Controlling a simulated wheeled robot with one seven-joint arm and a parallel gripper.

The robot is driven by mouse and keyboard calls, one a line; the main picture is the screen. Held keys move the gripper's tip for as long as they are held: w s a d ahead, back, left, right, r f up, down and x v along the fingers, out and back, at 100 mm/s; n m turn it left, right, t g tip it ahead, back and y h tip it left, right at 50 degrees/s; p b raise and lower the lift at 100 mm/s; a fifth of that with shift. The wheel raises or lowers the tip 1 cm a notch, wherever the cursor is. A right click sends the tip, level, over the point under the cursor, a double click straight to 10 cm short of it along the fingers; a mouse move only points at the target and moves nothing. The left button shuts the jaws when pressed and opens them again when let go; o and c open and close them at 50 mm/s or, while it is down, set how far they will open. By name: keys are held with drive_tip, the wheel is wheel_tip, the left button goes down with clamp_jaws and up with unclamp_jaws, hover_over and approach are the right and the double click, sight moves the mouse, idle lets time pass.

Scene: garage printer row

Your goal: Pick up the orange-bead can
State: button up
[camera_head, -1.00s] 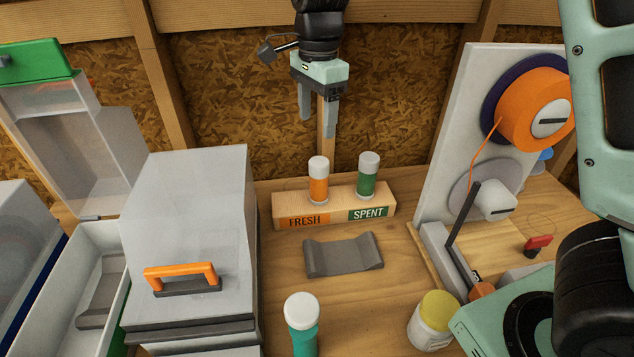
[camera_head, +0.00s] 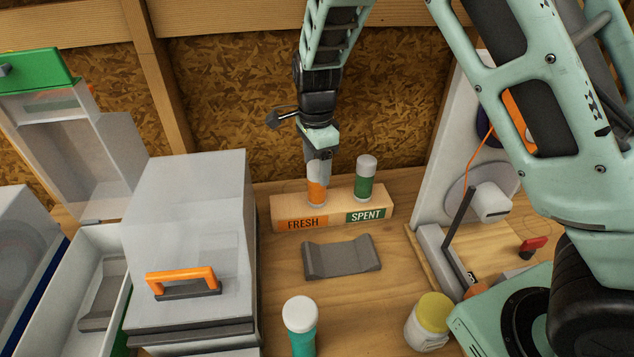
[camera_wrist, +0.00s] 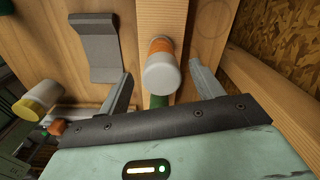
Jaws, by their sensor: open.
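The orange-bead can (camera_head: 316,190) stands upright in the wooden block (camera_head: 338,216) at the label "FRESH". The fingers are open, with a gap visible on each side of the can. The green-bead can (camera_head: 365,178) stands at the label "SPENT", right of my gripper.
A grey cradle (camera_head: 342,257) lies in front of the block. A clear box with an orange handle (camera_head: 183,280) stands left. A teal bottle (camera_head: 301,325) and a yellow-lidded jar (camera_head: 430,320) stand in front. The spool panel (camera_head: 460,120) stands right. The back wall is close behind.

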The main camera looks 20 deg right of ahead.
sight(317, 179)
wheel_tip(317, 179, down, 5)
drive_tip(key=shift+d+p, duration=0.1)
drive_tip(key=shift+p, duration=0.5)
drive_tip(key=c, duration=1.2)
drive_tip(key=shift+o, duration=0.2)
drive_tip(key=shift+w+r, duration=0.1)
